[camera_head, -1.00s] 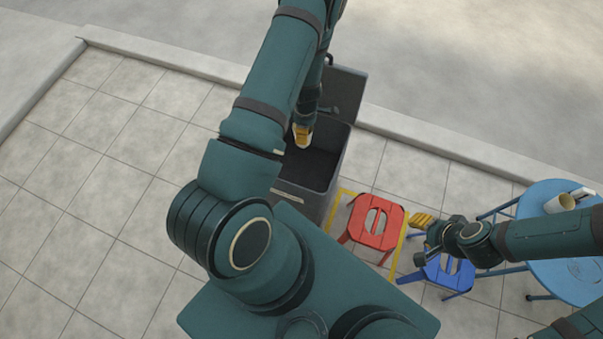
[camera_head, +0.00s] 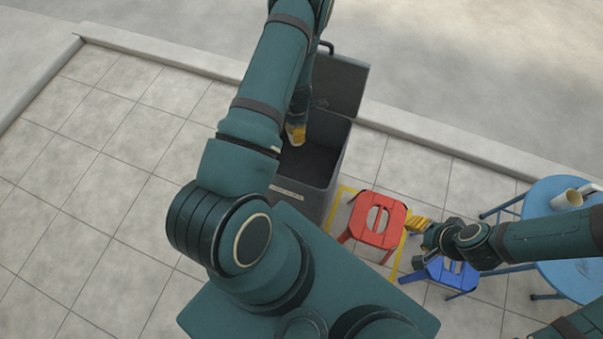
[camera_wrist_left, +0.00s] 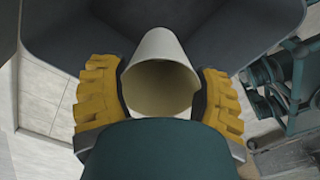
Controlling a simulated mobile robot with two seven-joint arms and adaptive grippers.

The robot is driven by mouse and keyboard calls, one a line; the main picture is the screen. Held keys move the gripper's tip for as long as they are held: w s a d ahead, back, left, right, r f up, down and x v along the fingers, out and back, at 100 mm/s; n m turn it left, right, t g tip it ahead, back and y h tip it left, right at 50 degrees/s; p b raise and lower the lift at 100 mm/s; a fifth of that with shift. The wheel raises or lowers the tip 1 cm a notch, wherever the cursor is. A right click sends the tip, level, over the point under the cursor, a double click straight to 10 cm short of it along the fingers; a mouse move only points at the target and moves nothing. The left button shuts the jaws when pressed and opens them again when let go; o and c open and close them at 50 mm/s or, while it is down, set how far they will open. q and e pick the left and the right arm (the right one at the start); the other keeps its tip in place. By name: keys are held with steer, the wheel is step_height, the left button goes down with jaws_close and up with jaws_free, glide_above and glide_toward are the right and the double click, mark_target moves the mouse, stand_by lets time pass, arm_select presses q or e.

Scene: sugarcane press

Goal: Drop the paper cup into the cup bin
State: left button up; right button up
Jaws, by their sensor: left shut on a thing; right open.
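The paper cup (camera_wrist_left: 160,88), pale cream, sits between the two yellow fingers of my left gripper (camera_wrist_left: 160,98) in the left wrist view, its open mouth toward the camera. In the head view my left gripper (camera_head: 296,134) shows as a small yellow tip over the cup bin, mostly hidden by my own arm. The cup bin (camera_head: 336,170) is a dark grey box with its lid (camera_head: 341,85) standing open at the back. Its dark inside (camera_wrist_left: 228,40) lies beyond the cup in the left wrist view. My right gripper (camera_head: 419,227) is open and empty beside the red stool.
A red stool (camera_head: 375,222) stands right of the bin, near yellow floor lines. A blue stool (camera_head: 448,272) is partly under my right arm. A blue round table (camera_head: 545,195) at the right holds cream cups (camera_head: 566,200). Tiled floor at the left is clear.

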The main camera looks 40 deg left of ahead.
arm_select(q)
steer(key=o, duration=0.9)
steer(key=shift+c, duration=0.2)
step_height(320, 180, up, 12)
